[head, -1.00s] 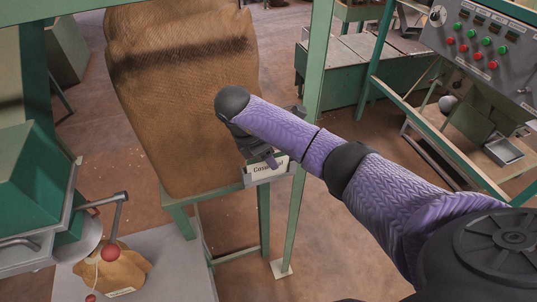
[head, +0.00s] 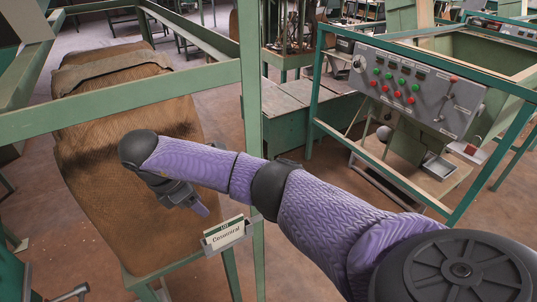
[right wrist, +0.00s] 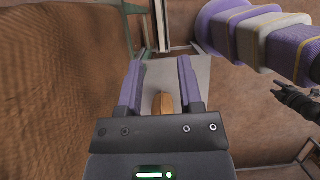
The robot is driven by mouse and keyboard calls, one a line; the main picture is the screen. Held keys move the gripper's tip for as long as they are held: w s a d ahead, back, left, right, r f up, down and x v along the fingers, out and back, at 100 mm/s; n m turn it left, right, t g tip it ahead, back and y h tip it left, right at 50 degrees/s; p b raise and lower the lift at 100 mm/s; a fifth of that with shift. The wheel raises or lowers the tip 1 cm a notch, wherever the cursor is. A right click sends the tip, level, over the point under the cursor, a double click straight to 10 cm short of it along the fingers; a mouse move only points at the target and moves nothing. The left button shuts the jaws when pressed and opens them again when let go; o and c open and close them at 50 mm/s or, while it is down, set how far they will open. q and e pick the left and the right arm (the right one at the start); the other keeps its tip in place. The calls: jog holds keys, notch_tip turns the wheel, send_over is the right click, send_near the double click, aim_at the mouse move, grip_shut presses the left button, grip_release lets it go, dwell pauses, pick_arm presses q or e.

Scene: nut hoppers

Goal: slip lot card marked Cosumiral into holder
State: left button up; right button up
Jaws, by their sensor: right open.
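The white lot card (head: 227,234), with a green top band and a word that reads like Cosumiral, stands upright in the grey card holder (head: 208,247) on the green stand. My right gripper (head: 199,208) is left of and slightly above the card, apart from it. Its purple fingers are spread and empty in the right wrist view (right wrist: 160,80). The card and holder are not clear in that view. My left gripper is not in the head view. A dark finger-like part shows at the right wrist view's right edge; I cannot tell whether it is open.
A large brown sack (head: 95,150) fills the stand left of my right gripper. A green post (head: 251,100) rises just behind my right forearm. A grey panel (head: 415,88) with red and green buttons stands at right. Brown floor lies clear beyond the holder.

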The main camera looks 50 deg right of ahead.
jog(key=s+a+f+t+y, duration=0.2)
jog(key=s+a+f+y, duration=0.1)
jog(key=a+f+y, duration=0.55)
jog(key=s+a+f+t+y, duration=0.2)
jog(key=a+f+y, duration=0.5)
jog(key=a+y, duration=0.25)
jog(key=s+d+f+m+t+h, duration=0.3)
jog(key=d+f+m+h, duration=0.15)
jog(key=f, duration=0.25)
jog(key=s+d+f+m+t+h, duration=0.4)
jog(key=d+f+m, duration=0.1)
jog(key=f, duration=0.1)
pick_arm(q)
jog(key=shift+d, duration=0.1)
pick_arm(e)
jog(key=s+d+f+m+g+h, duration=0.1)
jog(key=s+d+f+g, duration=0.1)
jog(key=s, duration=0.7)
jog(key=s+d+f+m+g+h, duration=0.1)
jog(key=s+f+g, duration=0.3)
jog(key=s, duration=0.5)
jog(key=s+d+f+m+g+h, duration=0.1)
jog(key=s+d+f+g+h, duration=0.2)
jog(key=s, duration=0.6)
jog(key=shift+d+f, duration=0.25)
jog(key=shift+f, duration=0.5)
